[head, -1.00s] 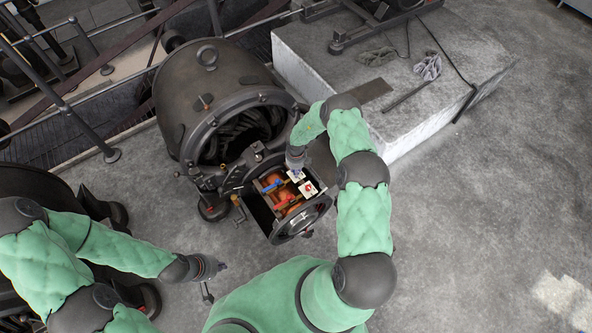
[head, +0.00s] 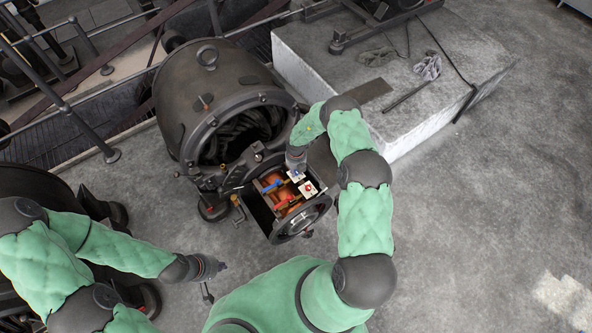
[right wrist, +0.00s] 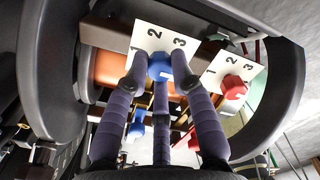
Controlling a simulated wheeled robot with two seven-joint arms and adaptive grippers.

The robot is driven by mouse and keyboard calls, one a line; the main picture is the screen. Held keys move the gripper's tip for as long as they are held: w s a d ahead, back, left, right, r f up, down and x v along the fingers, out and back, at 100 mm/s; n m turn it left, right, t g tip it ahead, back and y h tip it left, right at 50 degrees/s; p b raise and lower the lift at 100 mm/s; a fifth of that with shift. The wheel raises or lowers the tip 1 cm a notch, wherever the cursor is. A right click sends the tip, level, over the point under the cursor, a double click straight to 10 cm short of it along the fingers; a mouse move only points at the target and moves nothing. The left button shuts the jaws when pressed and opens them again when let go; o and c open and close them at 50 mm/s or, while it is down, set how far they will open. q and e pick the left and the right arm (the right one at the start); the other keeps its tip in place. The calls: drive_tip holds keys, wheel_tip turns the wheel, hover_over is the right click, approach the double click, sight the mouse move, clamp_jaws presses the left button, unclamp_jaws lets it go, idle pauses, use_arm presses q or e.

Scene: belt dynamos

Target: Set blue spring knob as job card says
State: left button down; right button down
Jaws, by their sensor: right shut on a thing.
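The blue spring knob (right wrist: 159,66) sits on a white plate (right wrist: 148,38) marked 1, 2, 3 in the right wrist view. My right gripper (right wrist: 158,82) is shut on this knob, its fingers around it. In the head view my right gripper (head: 297,166) reaches down at the open machine, and the blue knob's plate (head: 296,174) is partly hidden by it. The knob's pointer is hidden by the fingers, so its setting cannot be told. My left gripper (head: 217,268) hangs over bare floor at lower left; its fingers are too small to judge. No job card can be made out.
A red knob (right wrist: 234,87) sits on a second plate (right wrist: 236,70) marked 1, 2, 3, close beside. A concrete plinth (head: 320,75) stands behind. Floor to the right is clear.

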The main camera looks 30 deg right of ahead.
sight(296, 172)
drive_tip(key=shift+s, duration=0.1)
idle(0.3)
drive_tip(key=c, duration=1.1)
unclamp_jaws()
drive_tip(key=shift+o, duration=0.2)
drive_tip(key=shift+r, duration=0.6)
wheel_tip(296, 172, up, 11)
drive_tip(key=shift+f, duration=0.15)
